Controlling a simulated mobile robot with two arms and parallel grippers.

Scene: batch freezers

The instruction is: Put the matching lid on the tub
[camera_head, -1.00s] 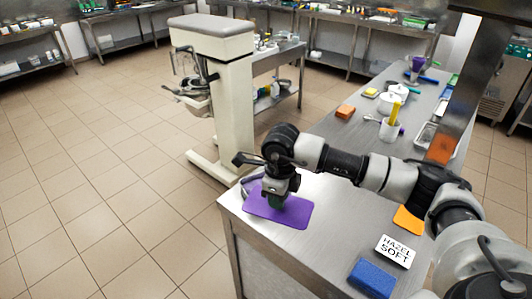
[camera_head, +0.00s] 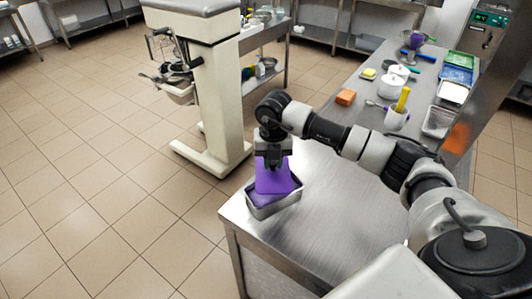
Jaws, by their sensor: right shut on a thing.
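My right gripper (camera_head: 272,163) is shut on the purple lid (camera_head: 276,181) and holds it over the tub, near the counter's left corner. The lid looks steeply tilted. The grey metal tub (camera_head: 274,211) is a rectangular pan standing on the counter, its rim and near walls in view. A paler purple patch shows inside the rim; I cannot tell whether it is the tub's contents or part of the lid. I cannot tell whether the lid touches the rim. My left gripper is not in view.
The steel counter (camera_head: 325,200) is bare to the right of the tub. Farther back stand an orange block (camera_head: 346,97), a white container with a yellow item (camera_head: 396,118), a white pot (camera_head: 391,88) and a metal tray (camera_head: 437,122). A cream mixer (camera_head: 222,100) stands on the floor behind the counter.

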